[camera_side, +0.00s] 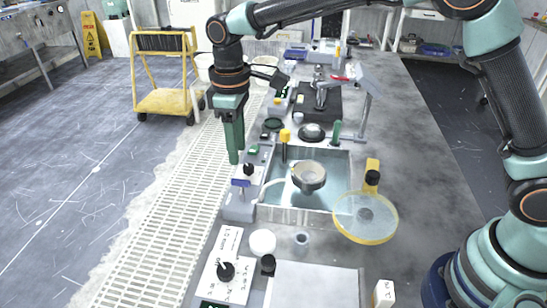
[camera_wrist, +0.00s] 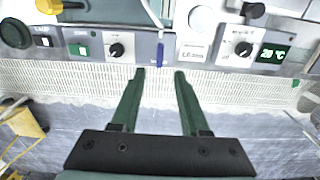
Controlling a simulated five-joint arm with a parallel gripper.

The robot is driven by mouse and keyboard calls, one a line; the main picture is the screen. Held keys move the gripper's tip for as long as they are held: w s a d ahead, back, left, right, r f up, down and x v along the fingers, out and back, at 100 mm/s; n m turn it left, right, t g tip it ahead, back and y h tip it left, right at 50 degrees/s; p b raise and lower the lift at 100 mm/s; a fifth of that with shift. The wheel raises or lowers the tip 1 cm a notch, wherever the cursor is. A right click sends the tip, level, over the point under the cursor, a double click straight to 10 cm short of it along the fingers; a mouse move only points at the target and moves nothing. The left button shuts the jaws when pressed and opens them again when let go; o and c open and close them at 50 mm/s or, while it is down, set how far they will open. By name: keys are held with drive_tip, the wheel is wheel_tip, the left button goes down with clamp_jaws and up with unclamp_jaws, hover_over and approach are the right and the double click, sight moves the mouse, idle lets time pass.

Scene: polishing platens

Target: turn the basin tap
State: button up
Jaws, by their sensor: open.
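The basin (camera_side: 333,155) is sunk in the bench and holds a round metal cup (camera_side: 309,176). A pale curved spout (camera_side: 268,189) reaches over its left edge, and the spout also shows at the top of the wrist view (camera_wrist: 151,12). A small blue lever (camera_side: 241,183) is on the grey block at the basin's left side. In the wrist view the blue lever (camera_wrist: 160,54) points down toward my gripper (camera_wrist: 160,72), between its fingers' lines. My gripper (camera_side: 235,160) is open and empty, with green fingers pointing down, above and beside the lever, apart from it.
A black knob (camera_wrist: 117,50) is left of the lever in the wrist view, and a dial box (camera_wrist: 240,46) is to its right. The floor grating (camera_side: 160,235) left of the bench is clear.

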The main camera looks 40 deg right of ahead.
wheel_tip(320, 180, up, 4)
drive_tip(key=shift+r, duration=0.15)
idle(0.3)
drive_tip(key=s+d+r+m+t, duration=0.4)
drive_tip(key=d+r, duration=0.3)
drive_tip(key=d, duration=0.5)
drive_tip(key=s+d+f+m+t, duration=0.1)
drive_tip(key=s+d+f+m, duration=0.2)
drive_tip(key=s+d, duration=0.6)
drive_tip(key=s+m, duration=0.1)
drive_tip(key=s, duration=0.2)
drive_tip(key=shift+d+m+t, duration=0.3)
drive_tip(key=shift+d+m, duration=0.1)
